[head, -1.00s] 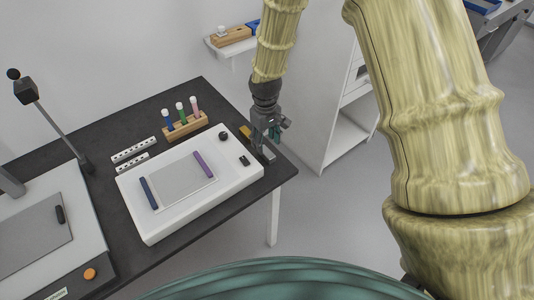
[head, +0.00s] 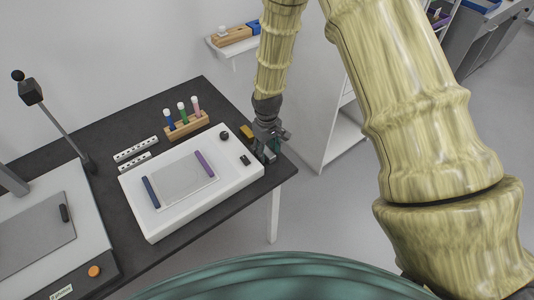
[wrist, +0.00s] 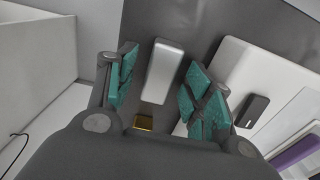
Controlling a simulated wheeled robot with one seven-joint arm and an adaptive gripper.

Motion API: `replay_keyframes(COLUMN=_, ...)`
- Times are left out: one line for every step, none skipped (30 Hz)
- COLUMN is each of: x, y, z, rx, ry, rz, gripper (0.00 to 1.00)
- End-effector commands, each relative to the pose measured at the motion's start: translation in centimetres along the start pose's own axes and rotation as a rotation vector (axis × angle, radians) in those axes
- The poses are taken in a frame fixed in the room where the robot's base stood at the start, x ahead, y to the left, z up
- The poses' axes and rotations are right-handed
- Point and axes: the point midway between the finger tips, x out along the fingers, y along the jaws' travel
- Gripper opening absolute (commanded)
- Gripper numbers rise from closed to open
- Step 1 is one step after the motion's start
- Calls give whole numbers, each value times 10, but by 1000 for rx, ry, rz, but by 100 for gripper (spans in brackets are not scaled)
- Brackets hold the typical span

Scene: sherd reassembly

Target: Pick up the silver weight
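The silver weight (wrist: 164,78) is a smooth grey-white bar on the dark tabletop, seen in the wrist view between my gripper's two teal-padded fingers. My gripper (wrist: 161,62) is open, with one finger on each side of the weight and visible gaps between pads and bar. In the head view, my gripper (head: 269,149) is low over the table's right corner, beside the white panel, and mostly hides the weight.
A brass-coloured block (wrist: 144,122) lies close to the gripper's base side. The white light panel (head: 190,190) with a purple bar (head: 204,163) and a black knob is just left of the gripper. A rack of vials (head: 187,125) stands behind. The table's right edge is close.

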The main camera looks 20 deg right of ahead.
Motion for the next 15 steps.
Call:
replay_keyframes(x=0, y=0, z=0, rx=0, ry=0, rz=0, gripper=43)
replay_keyframes(x=0, y=0, z=0, rx=0, ry=0, rz=0, gripper=37)
replay_keyframes(x=0, y=0, z=0, rx=0, ry=0, rz=0, gripper=30)
replay_keyframes(x=0, y=0, z=0, rx=0, ry=0, rz=0, gripper=24)
replay_keyframes(x=0, y=0, z=0, rx=0, ry=0, rz=0, gripper=19)
replay_keyframes(x=0, y=0, z=0, rx=0, ry=0, rz=0, gripper=12)
replay_keyframes(x=0, y=0, z=0, rx=0, ry=0, rz=0, gripper=6)
replay_keyframes(x=0, y=0, z=0, rx=0, ry=0, rz=0, gripper=1)
replay_keyframes(x=0, y=0, z=0, rx=0, ry=0, rz=0, gripper=0)
replay_keyframes(x=0, y=0, z=0, rx=0, ry=0, rz=0, gripper=0)
replay_keyframes(x=0, y=0, z=0, rx=0, ry=0, rz=0, gripper=0)
replay_keyframes(x=0, y=0, z=0, rx=0, ry=0, rz=0, gripper=0)
replay_keyframes(x=0, y=0, z=0, rx=0, ry=0, rz=0, gripper=0)
replay_keyframes(x=0, y=0, z=0, rx=0, ry=0, rz=0, gripper=0)
replay_keyframes(x=0, y=0, z=0, rx=0, ry=0, rz=0, gripper=0)
